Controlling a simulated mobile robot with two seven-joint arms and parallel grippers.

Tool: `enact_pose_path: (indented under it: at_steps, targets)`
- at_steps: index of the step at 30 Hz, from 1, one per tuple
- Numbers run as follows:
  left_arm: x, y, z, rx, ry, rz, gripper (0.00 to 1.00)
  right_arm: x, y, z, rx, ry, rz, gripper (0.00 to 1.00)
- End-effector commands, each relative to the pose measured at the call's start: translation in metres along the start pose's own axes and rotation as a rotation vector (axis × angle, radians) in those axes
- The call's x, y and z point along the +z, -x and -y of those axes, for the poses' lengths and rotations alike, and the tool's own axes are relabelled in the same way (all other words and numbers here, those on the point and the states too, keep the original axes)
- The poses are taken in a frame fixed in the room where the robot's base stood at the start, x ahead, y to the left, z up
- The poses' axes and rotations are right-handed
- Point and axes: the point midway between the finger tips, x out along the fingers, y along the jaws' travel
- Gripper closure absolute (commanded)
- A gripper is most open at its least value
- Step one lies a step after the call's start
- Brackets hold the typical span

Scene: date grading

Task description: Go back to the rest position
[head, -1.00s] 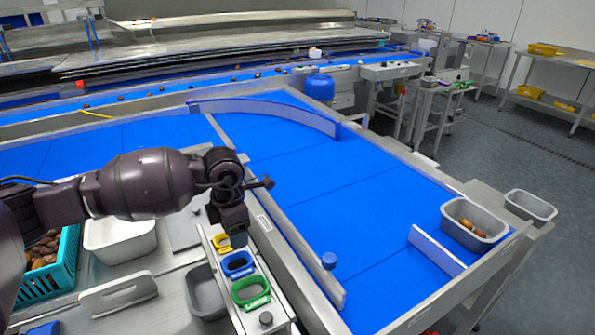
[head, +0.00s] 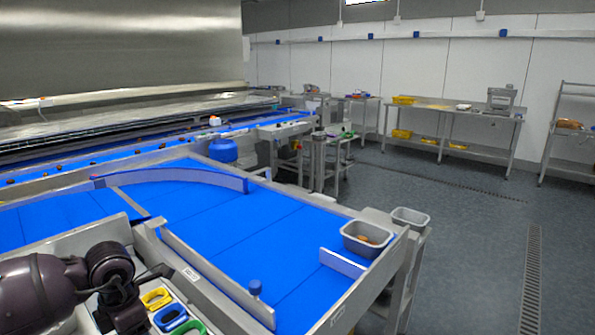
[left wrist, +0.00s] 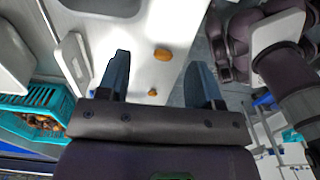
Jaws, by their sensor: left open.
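Two small orange-brown pieces, a larger one (left wrist: 162,53) and a smaller one (left wrist: 152,92), lie on the pale surface, apart from the fingers. My right gripper is in neither view.
A blue belt (head: 235,225) with metal edges fills the middle. A grey tub (head: 367,239) holding brown pieces stands at its far right corner, near another grey tub (head: 410,218). A teal basket (left wrist: 65,104) of dates is at the left. Open floor (head: 460,240) lies right.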

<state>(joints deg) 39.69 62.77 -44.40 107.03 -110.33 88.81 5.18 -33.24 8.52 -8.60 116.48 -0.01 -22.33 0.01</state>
Motion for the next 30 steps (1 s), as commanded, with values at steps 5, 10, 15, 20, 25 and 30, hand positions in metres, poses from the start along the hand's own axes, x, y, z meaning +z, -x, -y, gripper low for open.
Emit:
enact_pose_path:
  at_steps: [5, 10, 15, 20, 25, 30]
  targets:
    - [0.012, -0.025, 0.046, -0.198, 0.005, 0.096, 0.4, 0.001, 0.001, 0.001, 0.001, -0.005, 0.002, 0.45]
    - [0.028, -0.042, 0.104, -0.464, 0.055, 0.236, 0.4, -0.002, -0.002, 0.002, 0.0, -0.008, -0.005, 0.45]
    - [0.046, -0.043, 0.169, -0.816, 0.2, 0.426, 0.4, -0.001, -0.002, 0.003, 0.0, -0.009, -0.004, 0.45]
    - [0.062, -0.028, 0.206, -1.176, 0.469, 0.633, 0.4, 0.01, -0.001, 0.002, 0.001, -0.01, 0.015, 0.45]
    - [0.066, -0.018, 0.202, -1.49, 0.873, 0.824, 0.4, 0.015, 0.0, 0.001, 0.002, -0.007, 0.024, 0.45]
    - [0.048, -0.034, 0.172, -1.712, 1.385, 0.96, 0.4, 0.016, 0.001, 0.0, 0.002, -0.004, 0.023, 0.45]
